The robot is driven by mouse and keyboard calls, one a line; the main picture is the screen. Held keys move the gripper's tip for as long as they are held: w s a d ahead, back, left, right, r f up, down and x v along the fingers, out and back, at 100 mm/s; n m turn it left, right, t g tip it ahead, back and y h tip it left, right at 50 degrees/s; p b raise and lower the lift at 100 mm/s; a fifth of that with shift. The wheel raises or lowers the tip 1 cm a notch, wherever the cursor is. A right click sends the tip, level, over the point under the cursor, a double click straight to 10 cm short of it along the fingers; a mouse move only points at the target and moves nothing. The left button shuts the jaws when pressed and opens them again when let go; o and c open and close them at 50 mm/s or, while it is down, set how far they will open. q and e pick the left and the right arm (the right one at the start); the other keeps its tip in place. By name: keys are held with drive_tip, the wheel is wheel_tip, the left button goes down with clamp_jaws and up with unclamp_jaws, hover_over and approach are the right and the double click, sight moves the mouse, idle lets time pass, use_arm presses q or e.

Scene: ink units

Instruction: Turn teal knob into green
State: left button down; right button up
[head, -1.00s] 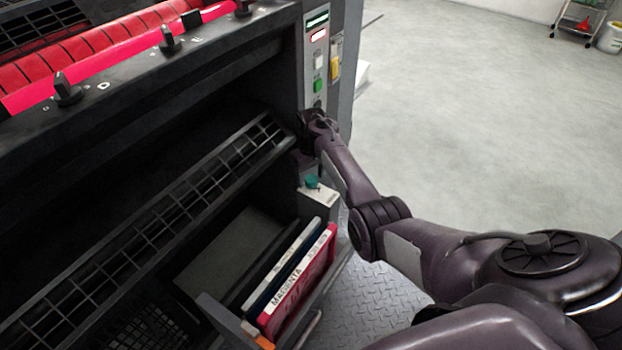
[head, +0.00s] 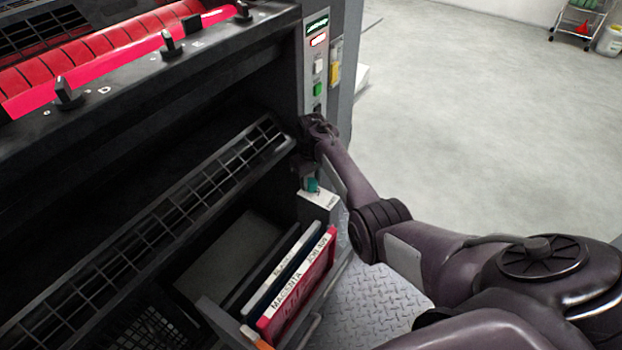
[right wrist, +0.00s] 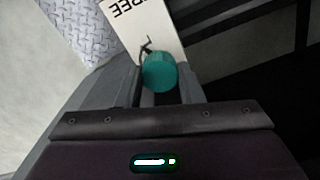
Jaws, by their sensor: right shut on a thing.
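The teal knob (head: 312,185) sits on top of a light grey box with a white label plate (head: 320,200), low at the right end of the dark machine. The knob's lower part is hidden. My left gripper is out of view.
A panel with a green button (head: 317,89) stands just above my right wrist. Black knobs line the machine's upper edge by a red roller (head: 110,38). An open bin holds a magenta folder (head: 300,290) below. Open floor lies to the right.

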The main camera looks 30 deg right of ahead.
drive_tip(key=shift+r+n+p, duration=0.15)
drive_tip(key=shift+n+p, duration=0.2)
drive_tip(key=shift+n, duration=0.65)
drive_tip(key=shift+n+p, duration=0.4)
drive_tip(key=shift+p, duration=0.1)
drive_tip(key=shift+n+p, duration=0.3)
drive_tip(key=shift+n, duration=0.6)
drive_tip(key=n, duration=0.2)
drive_tip(key=shift+n, duration=0.3)
drive_tip(key=n, duration=0.3)
drive_tip(key=shift+n, duration=0.3)
drive_tip(key=n, duration=0.2)
drive_tip(key=shift+n+b, duration=0.3)
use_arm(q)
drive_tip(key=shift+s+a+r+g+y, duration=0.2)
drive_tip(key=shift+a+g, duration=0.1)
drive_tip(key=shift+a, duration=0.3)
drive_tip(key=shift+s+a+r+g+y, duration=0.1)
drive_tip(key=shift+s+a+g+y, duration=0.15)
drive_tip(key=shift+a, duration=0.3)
use_arm(e)
drive_tip(key=shift+n, duration=0.5)
